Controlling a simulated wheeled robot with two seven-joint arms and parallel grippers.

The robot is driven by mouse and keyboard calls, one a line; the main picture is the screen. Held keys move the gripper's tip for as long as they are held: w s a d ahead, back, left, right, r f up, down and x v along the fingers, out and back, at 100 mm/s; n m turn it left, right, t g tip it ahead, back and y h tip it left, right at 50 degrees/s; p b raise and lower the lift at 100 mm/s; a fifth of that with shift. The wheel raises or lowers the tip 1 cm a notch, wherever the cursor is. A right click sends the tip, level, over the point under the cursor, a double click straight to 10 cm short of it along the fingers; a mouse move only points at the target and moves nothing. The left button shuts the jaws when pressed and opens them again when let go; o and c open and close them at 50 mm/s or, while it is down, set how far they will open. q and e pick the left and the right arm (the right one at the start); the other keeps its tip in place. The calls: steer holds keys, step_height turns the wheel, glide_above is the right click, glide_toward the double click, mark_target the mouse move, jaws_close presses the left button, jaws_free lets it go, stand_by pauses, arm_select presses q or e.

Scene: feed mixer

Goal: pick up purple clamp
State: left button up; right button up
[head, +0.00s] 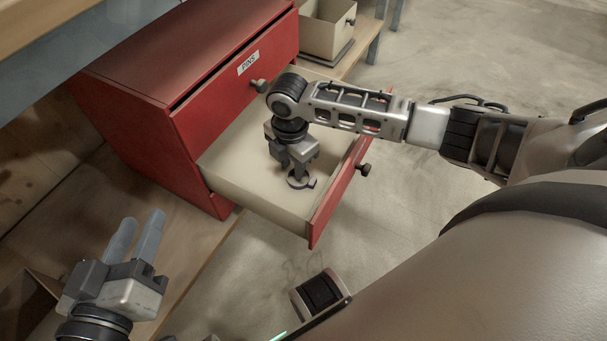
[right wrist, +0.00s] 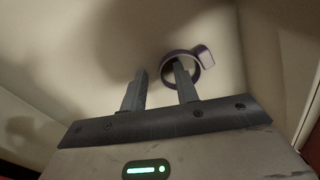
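The purple clamp (head: 309,184) is a small ring with a tab, lying on the floor of the open drawer. It also shows in the right wrist view (right wrist: 205,56), its purple colour clearer there. My right gripper (head: 292,166) points down into the drawer just over the clamp. In the right wrist view its fingers stand apart with nothing gripped between them. One fingertip overlaps the ring's opening; I cannot tell whether it is inside the ring or above it. My left gripper (head: 140,222) is empty, its fingers apart, left of the drawer.
The drawer (head: 250,205) is pulled out of a red cabinet (head: 140,135) labelled PINS; its walls surround my right gripper. A closed red drawer with a knob (head: 259,85) sits above. A beige bin (head: 328,35) stands behind. Open floor lies to the right.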

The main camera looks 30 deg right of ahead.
jaws_close()
steer(key=shift+r, duration=0.1)
